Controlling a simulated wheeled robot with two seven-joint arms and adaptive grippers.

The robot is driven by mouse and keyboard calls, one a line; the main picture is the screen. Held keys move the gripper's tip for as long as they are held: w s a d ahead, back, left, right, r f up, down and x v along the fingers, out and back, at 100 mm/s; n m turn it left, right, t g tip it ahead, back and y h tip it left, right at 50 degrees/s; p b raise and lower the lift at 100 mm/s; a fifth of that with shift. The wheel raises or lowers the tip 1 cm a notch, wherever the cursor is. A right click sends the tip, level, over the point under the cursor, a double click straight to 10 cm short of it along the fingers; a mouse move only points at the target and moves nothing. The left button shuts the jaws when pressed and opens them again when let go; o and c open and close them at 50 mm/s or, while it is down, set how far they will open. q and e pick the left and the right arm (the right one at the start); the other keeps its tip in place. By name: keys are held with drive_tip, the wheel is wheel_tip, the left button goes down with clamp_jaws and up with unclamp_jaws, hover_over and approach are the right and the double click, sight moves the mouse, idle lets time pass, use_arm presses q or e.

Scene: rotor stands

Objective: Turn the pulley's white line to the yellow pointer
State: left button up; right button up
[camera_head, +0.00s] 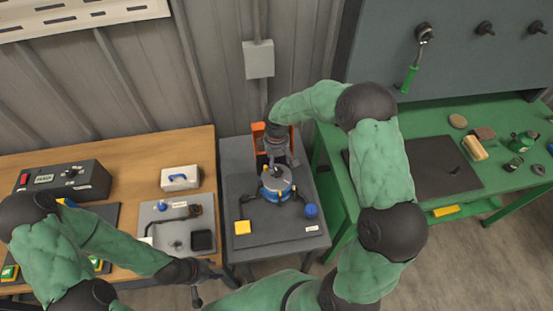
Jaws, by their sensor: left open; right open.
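The pulley (276,187), a round metal part with a blue band, sits on a dark stand on the small grey table. Its white line and the yellow pointer are too small or hidden to make out. My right gripper (278,163) is open and points down over the pulley's far side, covering part of its top; I cannot tell whether it touches. My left gripper (213,284) is open and empty, low in front of the gap between the wooden bench and the grey table.
An orange part (258,131) stands behind the pulley. The wooden bench (140,150) at left holds a control box (62,182). A green bench (420,120) with tools stands at right.

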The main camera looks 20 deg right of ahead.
sight(277, 171)
idle(0.3)
drive_tip(key=shift+f+b, duration=2.15)
drive_tip(key=shift+f, duration=0.85)
drive_tip(key=c, duration=0.8)
